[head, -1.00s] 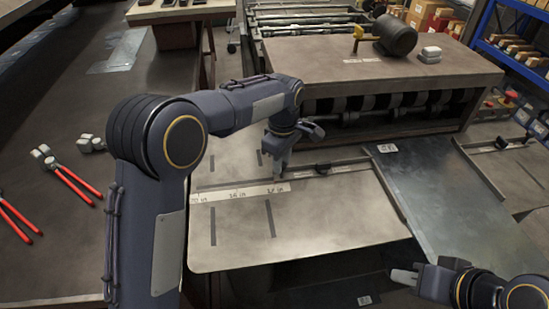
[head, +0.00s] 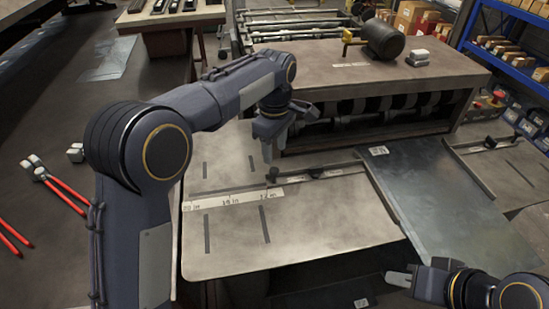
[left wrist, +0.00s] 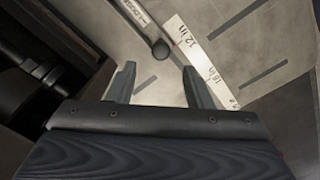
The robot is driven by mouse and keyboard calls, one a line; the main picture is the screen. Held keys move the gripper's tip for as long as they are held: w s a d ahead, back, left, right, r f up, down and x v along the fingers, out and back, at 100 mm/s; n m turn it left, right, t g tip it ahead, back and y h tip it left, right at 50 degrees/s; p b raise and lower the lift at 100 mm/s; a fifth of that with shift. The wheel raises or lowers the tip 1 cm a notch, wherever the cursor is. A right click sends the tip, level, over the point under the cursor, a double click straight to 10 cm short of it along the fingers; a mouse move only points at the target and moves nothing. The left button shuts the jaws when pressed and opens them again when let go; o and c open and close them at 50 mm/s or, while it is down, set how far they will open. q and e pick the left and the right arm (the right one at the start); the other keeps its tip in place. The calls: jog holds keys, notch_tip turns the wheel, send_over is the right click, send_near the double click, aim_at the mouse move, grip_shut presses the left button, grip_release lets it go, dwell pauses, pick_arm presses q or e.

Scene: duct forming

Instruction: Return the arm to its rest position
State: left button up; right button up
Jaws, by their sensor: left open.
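My left arm reaches in from the left of the head view. Its gripper (head: 274,150) hangs with its fingers pointing down, over the far part of the grey metal feed table, near a dark bar with a knob at its end (head: 272,175). In the left wrist view the two fingers (left wrist: 165,85) stand apart with nothing between them. The bar's rounded end (left wrist: 160,48) and the white ruler strip (left wrist: 200,50) lie beyond the fingertips. My right gripper (head: 402,277) is at the lower right, in front of the table edge; its finger gap is unclear.
The roller machine (head: 375,80) stands behind the feed table (head: 320,225), with a motor (head: 383,38) on top. A dark metal sheet (head: 440,200) lies to the right. Red-handled tools (head: 62,190) lie on the left bench. Blue shelving (head: 510,60) stands at far right.

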pick_arm(q)
jog(key=shift+r, duration=0.65)
jog(key=shift+a+r, duration=0.1)
jog(key=shift+a, duration=0.1)
jog(key=s+a+r+m+t+h, duration=0.2)
jog(key=s+a+r+m+h, duration=0.15)
jog(key=s+a, duration=0.9)
jog(key=s+a+f+m+t, duration=0.1)
jog(key=s+f+m+t, duration=0.1)
jog(key=s, duration=0.7)
jog(key=s+a+f+m+t, duration=0.1)
jog(key=s+f+m, duration=0.3)
jog(key=s, duration=0.5)
jog(key=shift+a+f+m+t, duration=0.25)
jog(key=shift+a+m+t, duration=0.15)
jog(key=shift+a+m, duration=0.2)
